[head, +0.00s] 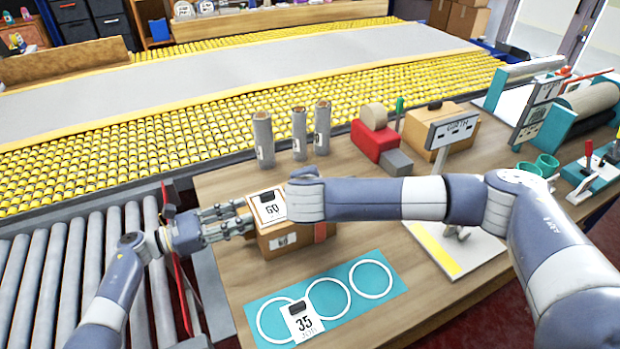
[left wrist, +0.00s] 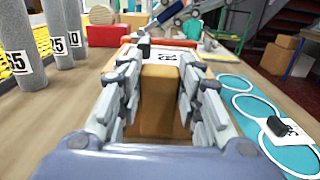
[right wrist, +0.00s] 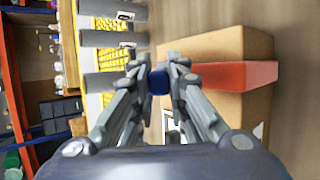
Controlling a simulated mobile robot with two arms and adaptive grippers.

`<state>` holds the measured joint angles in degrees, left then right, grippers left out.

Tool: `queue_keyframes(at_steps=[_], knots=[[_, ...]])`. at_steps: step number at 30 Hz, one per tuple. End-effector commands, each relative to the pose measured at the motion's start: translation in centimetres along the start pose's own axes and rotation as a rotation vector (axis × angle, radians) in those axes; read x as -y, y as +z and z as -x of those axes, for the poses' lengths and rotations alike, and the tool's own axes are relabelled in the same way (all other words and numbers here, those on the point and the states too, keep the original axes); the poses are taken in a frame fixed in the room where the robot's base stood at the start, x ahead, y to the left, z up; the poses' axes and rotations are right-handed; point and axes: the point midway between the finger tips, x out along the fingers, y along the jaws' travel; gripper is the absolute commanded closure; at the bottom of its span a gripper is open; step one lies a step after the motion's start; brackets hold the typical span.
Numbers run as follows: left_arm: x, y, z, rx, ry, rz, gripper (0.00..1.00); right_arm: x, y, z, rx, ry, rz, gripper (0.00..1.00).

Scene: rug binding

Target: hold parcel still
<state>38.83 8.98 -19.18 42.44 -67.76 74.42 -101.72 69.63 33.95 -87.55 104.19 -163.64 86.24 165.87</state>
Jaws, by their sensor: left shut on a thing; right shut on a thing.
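The parcel (head: 283,240) is a brown cardboard box on the wooden table, with a red band at its right side. A white card (head: 268,207) marked 60 with a dark clip lies on top. My left gripper (head: 236,219) is at its left end; in the left wrist view the fingers (left wrist: 160,70) are shut on the box (left wrist: 160,100), one each side. In the right wrist view my right gripper (right wrist: 158,82) is shut on a small dark-blue piece (right wrist: 158,80) beside the box (right wrist: 225,75) and its red band (right wrist: 240,76). Its fingers are hidden in the head view.
A teal mat (head: 340,306) with white rings and a card (head: 302,320) marked 35 lies in front of the parcel. Three grey rolls (head: 299,133) stand behind it. A roller conveyor (head: 60,280) runs at left.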

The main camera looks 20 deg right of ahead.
Motion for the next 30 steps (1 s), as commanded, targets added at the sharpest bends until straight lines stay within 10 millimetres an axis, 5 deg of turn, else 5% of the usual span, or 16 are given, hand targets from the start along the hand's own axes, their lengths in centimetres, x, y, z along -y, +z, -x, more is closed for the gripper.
queue_keyframes(at_steps=[12, 13, 15, 30], knots=[[0.0, 0.0, 0.1, 0.002, 0.000, 0.001, 1.00, 0.3, 0.1, -0.1, 0.001, -0.001, -0.001, 1.00], [0.0, 0.0, 0.1, 0.002, 0.001, 0.001, 1.00, 0.3, 0.1, -0.1, 0.001, -0.001, -0.001, 0.81], [0.0, 0.0, 0.1, 0.002, 0.001, 0.001, 1.00, 0.3, 0.1, -0.1, 0.001, -0.002, -0.001, 0.65], [-0.1, 0.0, 0.1, 0.001, 0.004, 0.001, 1.00, 0.3, -0.1, 1.2, -0.003, 0.000, -0.001, 0.65]])
